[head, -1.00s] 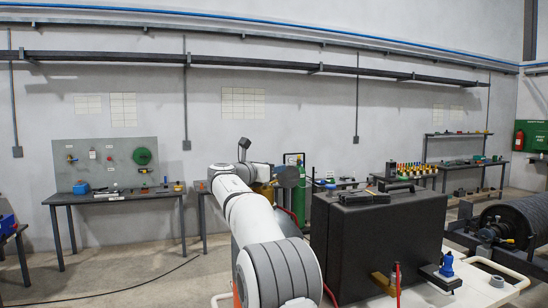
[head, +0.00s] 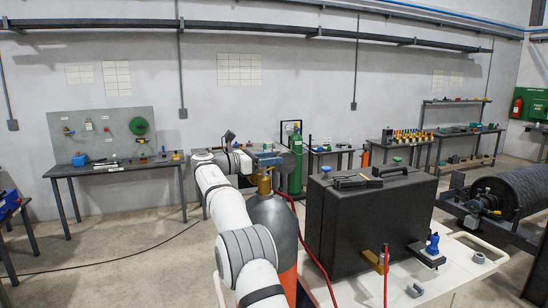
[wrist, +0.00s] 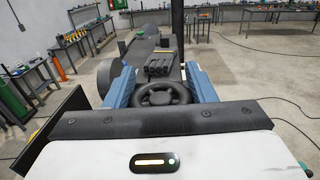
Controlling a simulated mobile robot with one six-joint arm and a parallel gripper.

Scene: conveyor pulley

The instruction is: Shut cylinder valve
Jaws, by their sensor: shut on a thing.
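A grey cylinder with an orange lower part (head: 276,222) stands just right of my arm in the head view. A brass valve (head: 264,184) sits on its top. My gripper (head: 268,160) is at the valve, above the cylinder. In the wrist view, a black handwheel (wrist: 163,96) sits between the blue jaws of my gripper (wrist: 161,84). The jaws are shut on the wheel from both sides. The brass valve body is hidden in the wrist view.
A black case (head: 362,225) stands close right of the cylinder on a white cart top (head: 447,283). Red hoses (head: 386,275) run beside it. A green cylinder (head: 296,162) stands behind. A workbench (head: 115,170) is at the back left, with open floor before it.

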